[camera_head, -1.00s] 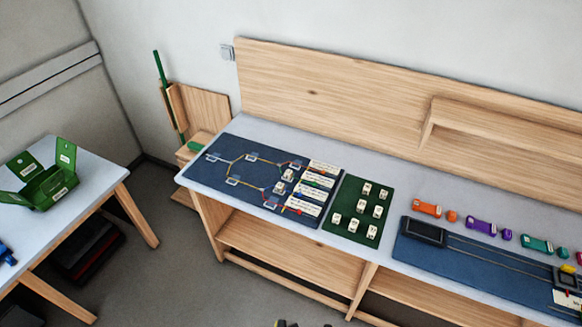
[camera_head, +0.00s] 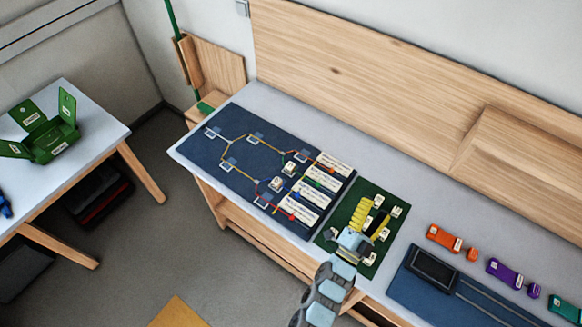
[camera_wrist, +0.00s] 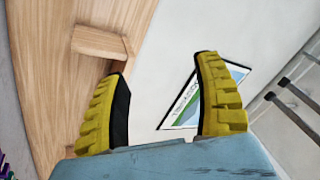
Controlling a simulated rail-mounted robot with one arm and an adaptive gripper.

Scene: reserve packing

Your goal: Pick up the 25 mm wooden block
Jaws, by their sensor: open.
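Several small cream blocks with dark labels stand on the green mat (camera_head: 331,244). One block (camera_head: 397,212) is at the mat's right side, and another block (camera_head: 378,201) is near its far edge. The labels are too small to read, so I cannot tell which is the 25 mm wooden block. My gripper (camera_head: 371,214), with yellow ribbed fingers, is in front of the mat in the head view and hides part of it. Its height above the mat is unclear. In the wrist view my gripper (camera_wrist: 165,95) is open and empty, with no block visible between the fingers.
A blue diagram mat (camera_head: 240,160) with cards lies left of the green mat. Orange (camera_head: 443,237) and purple (camera_head: 505,272) items stand to the right. A wooden back panel (camera_head: 350,75) rises behind. A green open box (camera_head: 55,140) is on the left table.

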